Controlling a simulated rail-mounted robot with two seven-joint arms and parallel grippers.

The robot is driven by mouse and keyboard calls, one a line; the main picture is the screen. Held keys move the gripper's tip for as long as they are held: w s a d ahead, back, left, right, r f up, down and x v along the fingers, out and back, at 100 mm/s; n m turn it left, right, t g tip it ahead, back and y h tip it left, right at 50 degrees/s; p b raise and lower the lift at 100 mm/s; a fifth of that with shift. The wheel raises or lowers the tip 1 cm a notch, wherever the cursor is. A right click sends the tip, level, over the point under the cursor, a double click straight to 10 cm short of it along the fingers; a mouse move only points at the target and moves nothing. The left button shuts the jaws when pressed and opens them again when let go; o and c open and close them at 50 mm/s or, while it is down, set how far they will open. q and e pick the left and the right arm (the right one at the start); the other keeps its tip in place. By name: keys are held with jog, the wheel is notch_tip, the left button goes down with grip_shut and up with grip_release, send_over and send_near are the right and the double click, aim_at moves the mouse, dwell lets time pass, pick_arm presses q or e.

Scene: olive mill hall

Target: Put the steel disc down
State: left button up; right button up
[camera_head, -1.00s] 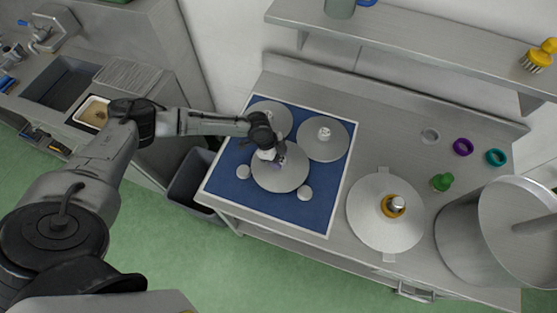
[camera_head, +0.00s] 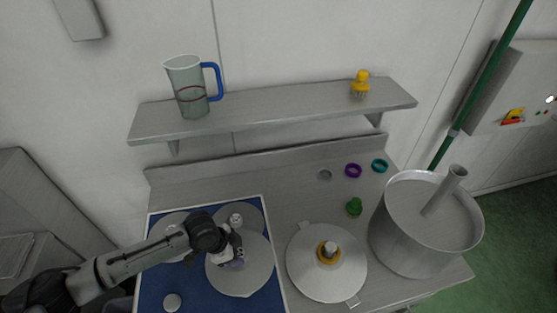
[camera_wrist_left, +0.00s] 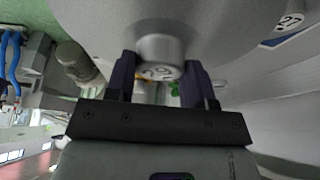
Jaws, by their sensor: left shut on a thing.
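My left gripper (camera_head: 232,258) is shut on the knob of a grey steel disc (camera_head: 243,283), which is over the blue mat (camera_head: 212,303) with a pale border. The wrist view shows both dark fingers (camera_wrist_left: 161,85) either side of the round knob (camera_wrist_left: 160,52), whose end carries a number that looks like 29. The disc overlaps a second disc (camera_head: 254,214) behind it in the head view; I cannot tell how high it is above the mat. A third disc (camera_head: 170,222) is partly hidden by my arm. My right gripper is not in view.
A round steel plate (camera_head: 310,284) with an orange ring and central post lies right of the mat. A large steel drum (camera_head: 410,240) stands farther right, with a green piece (camera_head: 354,207) and purple (camera_head: 353,171) and teal (camera_head: 380,166) rings nearby. A shelf (camera_head: 275,110) holds a jug (camera_head: 187,88).

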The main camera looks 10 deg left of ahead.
pick_arm(q)
jog(key=shift+n, duration=0.5)
jog(key=shift+s+a+f+n+t+y, duration=0.1)
jog(key=shift+s+a+n+t+y, duration=0.15)
jog(key=shift+n, duration=0.35)
jog(key=shift+s+a+f+n+t+y, duration=0.15)
jog(key=shift+n+t, duration=0.2)
jog(key=shift+n, duration=0.25)
jog(key=s+n, duration=0.1)
jog(key=n, duration=0.1)
jog(key=s+n+y, duration=0.1)
jog(key=n, duration=0.1)
jog(key=s+a+n+t, duration=0.1)
jog(key=shift+r+n+y, duration=0.4)
jog(key=s+r+n, duration=0.1)
jog(key=n, duration=0.1)
jog(key=s+r+n+y, duration=0.1)
jog(key=r+n, duration=0.1)
jog(key=shift+s+r+t, duration=0.1)
jog(key=shift+r+t, duration=0.2)
notch_tip(320, 180, up, 6)
jog(key=r+n, duration=0.1)
notch_tip(320, 180, up, 30)
jog(key=r+p, duration=0.1)
jog(key=p, duration=1.7)
send_over(227, 269)
jog(key=w+d, duration=0.1)
jog(key=shift+f+m+y, duration=0.25)
jog(key=shift+m+y, duration=0.05)
jog(key=shift+m, duration=0.1)
